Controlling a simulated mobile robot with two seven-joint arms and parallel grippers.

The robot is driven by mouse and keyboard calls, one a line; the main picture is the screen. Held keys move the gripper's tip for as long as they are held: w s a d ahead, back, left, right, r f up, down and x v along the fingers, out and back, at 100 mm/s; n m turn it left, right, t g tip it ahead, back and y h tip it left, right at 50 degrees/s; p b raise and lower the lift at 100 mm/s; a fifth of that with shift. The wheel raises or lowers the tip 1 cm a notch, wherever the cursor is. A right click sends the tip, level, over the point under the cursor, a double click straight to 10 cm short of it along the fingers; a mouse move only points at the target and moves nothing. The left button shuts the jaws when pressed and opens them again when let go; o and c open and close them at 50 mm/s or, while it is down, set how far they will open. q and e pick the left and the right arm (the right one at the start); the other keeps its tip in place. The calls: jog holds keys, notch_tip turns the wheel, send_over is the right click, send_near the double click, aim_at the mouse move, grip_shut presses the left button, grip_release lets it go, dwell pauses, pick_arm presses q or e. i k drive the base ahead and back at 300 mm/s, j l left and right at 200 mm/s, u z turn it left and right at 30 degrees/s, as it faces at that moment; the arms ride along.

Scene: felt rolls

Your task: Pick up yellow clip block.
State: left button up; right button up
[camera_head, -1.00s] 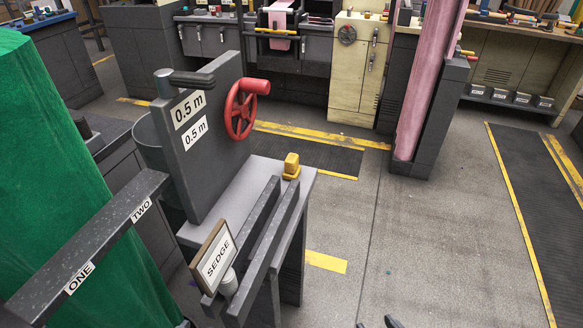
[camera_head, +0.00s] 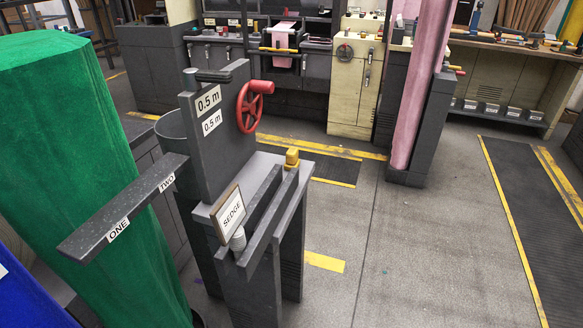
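The yellow clip block (camera_head: 292,157) is a small stepped block. It sits at the far right end of the dark rails on the grey machine stand (camera_head: 268,163), beyond the SEDGE sign (camera_head: 228,213). Nothing touches it from above. Neither of my grippers shows in the head view now.
A red handwheel (camera_head: 250,107) sticks out from the upright panel left of the block. A dark arm labelled ONE and TWO (camera_head: 125,208) juts toward the left front. Green (camera_head: 75,150) and blue (camera_head: 25,295) felt rolls stand at left. The floor (camera_head: 400,250) at right is open.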

aim_at(293, 154)
jog(key=u, duration=0.35)
jog(key=k+u, duration=0.15)
jog(key=u, duration=0.2)
jog(key=j+u, duration=0.1)
jog(key=u, duration=0.25)
jog(key=l+u, duration=0.1)
jog(key=u, duration=0.25)
jog(key=l+u, duration=0.1)
jog(key=u, duration=0.3)
jog(key=l+u, duration=0.1)
jog(key=u, duration=0.25)
jog(key=k+l, duration=0.1)
jog(key=l, duration=0.35)
jog(key=k+l, duration=0.15)
jog(key=l, duration=0.25)
jog(key=k+l, duration=0.1)
jog(key=l, duration=0.35)
jog(key=k+l, duration=0.15)
jog(key=l, duration=0.3)
